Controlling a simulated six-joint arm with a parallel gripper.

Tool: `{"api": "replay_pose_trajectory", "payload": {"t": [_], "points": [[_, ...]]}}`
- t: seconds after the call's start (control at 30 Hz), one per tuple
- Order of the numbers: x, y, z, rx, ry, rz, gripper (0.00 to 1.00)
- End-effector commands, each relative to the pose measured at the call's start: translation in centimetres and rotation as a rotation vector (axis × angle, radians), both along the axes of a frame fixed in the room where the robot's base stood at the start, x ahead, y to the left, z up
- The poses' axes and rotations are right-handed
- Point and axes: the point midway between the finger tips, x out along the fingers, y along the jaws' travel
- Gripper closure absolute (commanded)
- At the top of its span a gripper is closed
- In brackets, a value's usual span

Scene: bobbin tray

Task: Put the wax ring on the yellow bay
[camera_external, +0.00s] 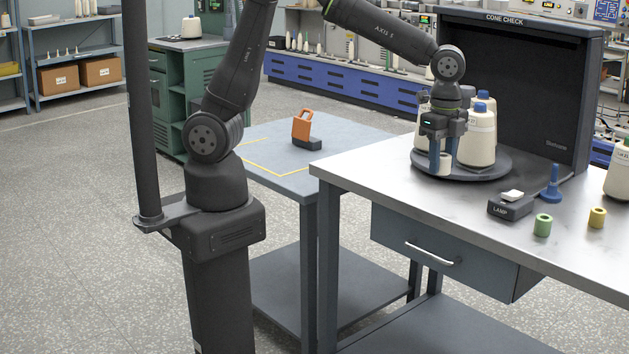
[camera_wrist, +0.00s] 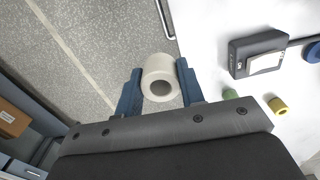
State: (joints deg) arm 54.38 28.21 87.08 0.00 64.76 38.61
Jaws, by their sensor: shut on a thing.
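The wax ring (camera_wrist: 160,78) is a cream-white, short thick cylinder with a round hole in its end. In the wrist view it sits between the two blue fingers of my gripper (camera_wrist: 160,92), which is shut on it. In the external view my gripper (camera_external: 441,164) points down in front of the cones on the round dark stand; the ring is small there and partly hidden by the fingers. A yellow-lined area, which looks like the yellow bay (camera_external: 262,167), lies on the lower blue-grey table at the left, away from my gripper.
Several white cones (camera_external: 478,140) stand on the round stand (camera_external: 490,168). An orange object on a dark base (camera_external: 303,130) stands on the lower table. A lamp switch box (camera_external: 511,206), blue spindle (camera_external: 551,185), green spool (camera_external: 543,224) and yellow spool (camera_external: 597,218) stand on the steel bench.

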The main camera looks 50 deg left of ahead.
Motion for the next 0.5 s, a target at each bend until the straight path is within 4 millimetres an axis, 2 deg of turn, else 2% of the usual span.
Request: {"api": "replay_pose_trajectory", "payload": {"t": [0.4, 0.43, 0.5], "points": [[0.1, -0.1, 10.3, -0.005, -0.004, 0.0, 0.86], [0.2, 0.1, 10.7, -0.003, -0.003, 0.003, 0.86], [1.5, 0.9, 10.3, 0.0, 0.0, 0.035, 0.86]]}}
